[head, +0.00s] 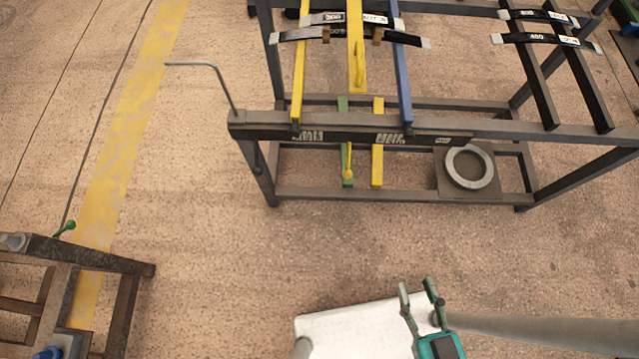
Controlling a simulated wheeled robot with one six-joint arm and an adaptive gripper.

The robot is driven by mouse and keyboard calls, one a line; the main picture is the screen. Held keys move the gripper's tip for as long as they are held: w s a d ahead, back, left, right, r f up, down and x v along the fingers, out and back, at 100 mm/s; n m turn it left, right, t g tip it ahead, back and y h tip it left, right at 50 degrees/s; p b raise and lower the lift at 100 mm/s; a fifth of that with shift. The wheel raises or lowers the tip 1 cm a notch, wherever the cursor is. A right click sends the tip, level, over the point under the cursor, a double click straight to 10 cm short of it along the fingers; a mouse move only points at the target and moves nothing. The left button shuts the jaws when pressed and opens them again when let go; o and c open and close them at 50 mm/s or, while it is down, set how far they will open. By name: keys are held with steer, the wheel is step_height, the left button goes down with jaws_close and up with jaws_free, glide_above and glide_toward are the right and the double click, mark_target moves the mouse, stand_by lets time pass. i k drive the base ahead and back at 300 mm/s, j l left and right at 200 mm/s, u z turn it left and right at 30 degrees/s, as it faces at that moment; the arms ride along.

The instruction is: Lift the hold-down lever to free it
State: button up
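A dark steel spring rack (490,128) stands at the upper middle and right. A bent grey rod (205,66) sticks out from its front left corner. A yellow handle (358,62) lies on the yellow bar at the top. A yellow lever with a round knob (348,162) hangs below the front rail, by a green bar. I cannot tell for sure which of these is the hold-down lever. My gripper (417,287), with a teal body, is at the bottom, well short of the rack. Its two fingers are apart with nothing between them.
Curved leaf springs (350,35) lie across the rack's bars, with more (545,39) at right. A grey ring (469,166) sits on a lower plate. Another rack (100,256) with a green-knobbed lever (65,229) stands at left. The floor between is clear.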

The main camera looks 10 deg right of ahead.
mark_target(346, 174)
steer(key=k+l+u, duration=0.15)
steer(key=l+u, duration=0.15)
steer(key=k+l+u, duration=0.15)
steer(key=l+u, duration=0.15)
steer(key=k+l+u, duration=0.5)
steer(key=k+l, duration=1.15)
steer(key=i+l+u, duration=0.3)
steer(key=i+l, duration=0.9)
